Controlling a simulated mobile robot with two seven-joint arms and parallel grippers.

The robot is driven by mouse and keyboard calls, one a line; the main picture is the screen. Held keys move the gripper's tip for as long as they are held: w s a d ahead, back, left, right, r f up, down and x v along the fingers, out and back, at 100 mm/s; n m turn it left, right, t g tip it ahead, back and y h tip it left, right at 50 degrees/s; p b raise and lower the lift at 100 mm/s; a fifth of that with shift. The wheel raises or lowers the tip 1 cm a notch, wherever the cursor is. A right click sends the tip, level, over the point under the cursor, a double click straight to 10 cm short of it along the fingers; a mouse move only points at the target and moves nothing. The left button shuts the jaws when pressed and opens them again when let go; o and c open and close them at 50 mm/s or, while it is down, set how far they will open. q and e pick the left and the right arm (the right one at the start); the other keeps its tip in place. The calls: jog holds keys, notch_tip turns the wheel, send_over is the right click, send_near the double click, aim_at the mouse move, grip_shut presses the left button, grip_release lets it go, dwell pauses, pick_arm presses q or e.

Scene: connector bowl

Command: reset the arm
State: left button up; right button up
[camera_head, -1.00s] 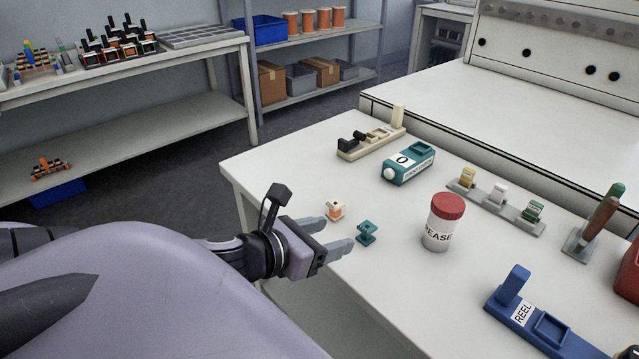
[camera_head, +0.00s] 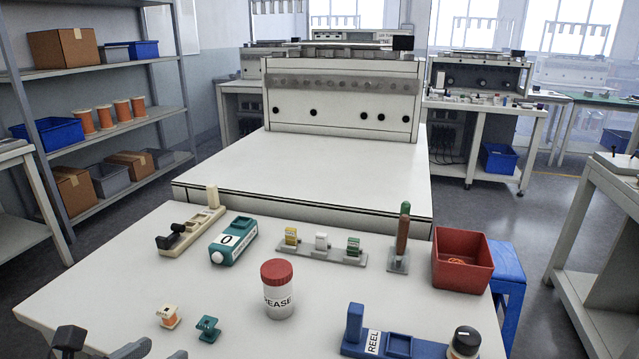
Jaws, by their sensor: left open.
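My left gripper (camera_head: 155,352) shows only in part at the bottom left edge of the head view, with its two grey fingers apart and nothing seen between them. It is at the near left part of the white table (camera_head: 120,275). A small orange and cream connector (camera_head: 168,317) and a small teal connector (camera_head: 208,328) stand on the table just beyond the fingers, apart from them. My right gripper is out of view.
A red-lidded jar (camera_head: 278,290) stands mid-table, with a blue reel fixture (camera_head: 395,345) to its right. Behind are a cream fixture (camera_head: 190,232), a teal box (camera_head: 233,241), a grey connector rack (camera_head: 320,254), a red-brown tool (camera_head: 402,238) and a red bin (camera_head: 462,260).

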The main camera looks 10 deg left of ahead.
pick_arm(q)
jog(key=s+f+n+g+y, duration=0.25)
jog(key=s+f+n, duration=0.2)
jog(key=n, duration=0.75)
jog(key=s+f+n+g+y, duration=0.1)
jog(key=s+f+n+g, duration=0.4)
jog(key=n, duration=0.6)
jog(key=s+d+f+n+g+h, duration=0.2)
jog(key=s+d+f+n+h, duration=0.15)
jog(key=d+n, duration=0.65)
jog(key=w+f+n+t+h+p, duration=0.1)
jog(key=w+f+t+p, duration=0.3)
jog(key=w+t+p, duration=0.1)
jog(key=shift+w+d+f+t, duration=0.25)
jog(key=shift+w+f+t, duration=0.1)
jog(key=shift+w+t, duration=0.4)
